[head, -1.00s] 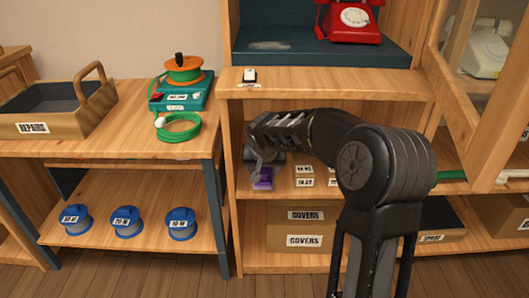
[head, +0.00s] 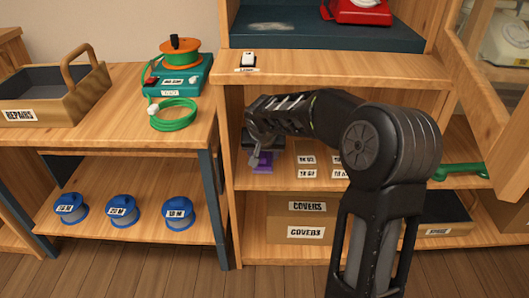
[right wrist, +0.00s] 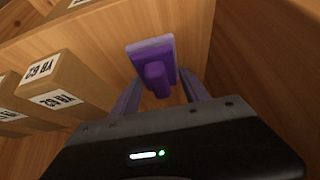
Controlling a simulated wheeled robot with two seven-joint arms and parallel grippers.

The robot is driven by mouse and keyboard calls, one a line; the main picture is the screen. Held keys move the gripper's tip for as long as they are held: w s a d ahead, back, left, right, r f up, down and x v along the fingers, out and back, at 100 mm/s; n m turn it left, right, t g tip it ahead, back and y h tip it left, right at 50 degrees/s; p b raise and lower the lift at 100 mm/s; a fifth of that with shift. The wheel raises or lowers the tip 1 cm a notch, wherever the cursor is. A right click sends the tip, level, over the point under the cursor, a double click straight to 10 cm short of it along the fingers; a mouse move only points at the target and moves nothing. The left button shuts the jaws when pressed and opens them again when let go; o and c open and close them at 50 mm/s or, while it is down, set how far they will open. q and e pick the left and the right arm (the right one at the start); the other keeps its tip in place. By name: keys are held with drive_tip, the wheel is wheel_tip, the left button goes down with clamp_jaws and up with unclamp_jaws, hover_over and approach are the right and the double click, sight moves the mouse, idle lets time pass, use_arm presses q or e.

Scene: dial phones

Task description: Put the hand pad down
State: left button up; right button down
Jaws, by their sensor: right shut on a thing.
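The hand pad is a purple block with a stubby purple handle. In the head view the hand pad (head: 262,163) shows low inside the middle shelf compartment, left of the small labelled boxes. In the right wrist view the hand pad (right wrist: 150,50) lies ahead between the fingers, its handle towards me. My right gripper (head: 258,154) reaches into the compartment and is shut on the hand pad; the wrist view shows its fingers (right wrist: 160,94) on either side of the handle. I cannot tell whether the pad touches the shelf board. My left gripper is not in view.
Small labelled boxes (head: 306,166) stand close to the right of the pad; the boxes (right wrist: 65,85) also show in the wrist view. The shelf's side wall is close on the left. A board (head: 330,70) runs above, and a COVERS box (head: 305,220) stands below.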

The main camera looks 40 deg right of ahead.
drive_tip(key=shift+f, duration=0.15)
drive_tip(key=c, duration=0.6)
unclamp_jaws()
drive_tip(key=shift+o, duration=0.2)
